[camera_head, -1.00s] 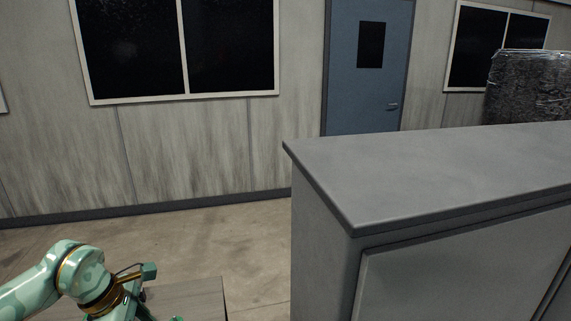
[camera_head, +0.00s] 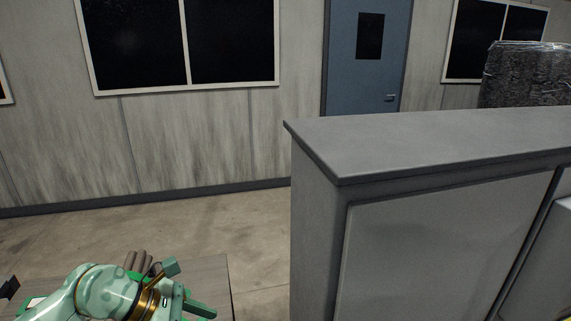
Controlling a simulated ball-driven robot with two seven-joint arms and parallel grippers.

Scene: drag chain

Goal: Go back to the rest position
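My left arm comes in from the lower left in the head view. Its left gripper (camera_head: 198,307) is at the bottom edge, low over a grey-brown table top (camera_head: 212,272). Only part of a green finger shows, and the rest is cut off by the frame, so I cannot tell whether it is open or shut. Nothing is visibly held. My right gripper is not in view.
A tall grey cabinet (camera_head: 430,138) fills the right side. A rounded, ribbed greyish thing (camera_head: 138,261) shows behind my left wrist. Open concrete floor (camera_head: 258,225) lies between table and wall. A blue door (camera_head: 365,85) and a wrapped stack (camera_head: 525,75) stand behind.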

